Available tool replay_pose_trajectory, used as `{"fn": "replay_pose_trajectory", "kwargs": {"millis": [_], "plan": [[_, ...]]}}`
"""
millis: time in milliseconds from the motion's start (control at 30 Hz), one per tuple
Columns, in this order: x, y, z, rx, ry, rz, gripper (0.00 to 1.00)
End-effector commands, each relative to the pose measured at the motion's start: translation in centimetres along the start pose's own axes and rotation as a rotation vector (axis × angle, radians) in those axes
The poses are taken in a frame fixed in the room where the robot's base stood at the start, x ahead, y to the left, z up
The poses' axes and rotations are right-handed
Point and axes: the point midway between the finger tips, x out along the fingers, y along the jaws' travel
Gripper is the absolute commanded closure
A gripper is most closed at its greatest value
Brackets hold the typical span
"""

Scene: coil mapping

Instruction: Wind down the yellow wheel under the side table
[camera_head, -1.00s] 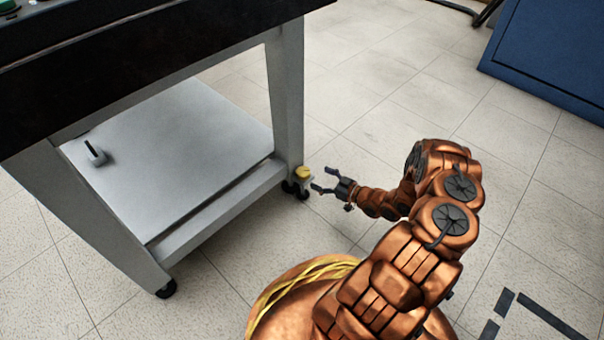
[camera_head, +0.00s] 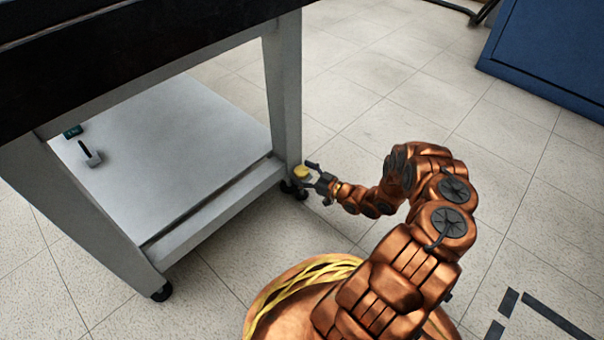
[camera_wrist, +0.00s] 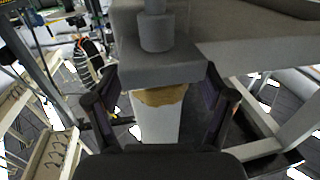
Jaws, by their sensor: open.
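My gripper (camera_head: 309,175) is open beside the wheel, reaching in from the right. In the wrist view, its two dark fingers (camera_wrist: 162,85) stand left and right of the wheel, with gaps on both sides. Contact cannot be made out in the head view.
The table's lower shelf (camera_head: 185,150) carries a small grey part with a black stem (camera_head: 89,155) and a dark green item (camera_head: 73,131). A blue cabinet (camera_head: 550,55) stands at the back right. The tiled floor between is clear.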

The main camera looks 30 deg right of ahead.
Motion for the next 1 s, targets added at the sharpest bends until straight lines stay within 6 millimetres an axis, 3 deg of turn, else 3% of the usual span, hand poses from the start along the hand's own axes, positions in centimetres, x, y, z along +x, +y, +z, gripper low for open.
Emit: {"fn": "replay_pose_trajectory", "kwargs": {"millis": [267, 867, 1000], "plan": [[0.20, 0.03, -0.04, -0.001, 0.000, 0.001, 0.18], [0.18, 0.03, -0.03, -0.001, 0.000, 0.000, 0.79], [0.25, -0.02, -0.21, 0.000, 0.001, 0.009, 0.79]]}}
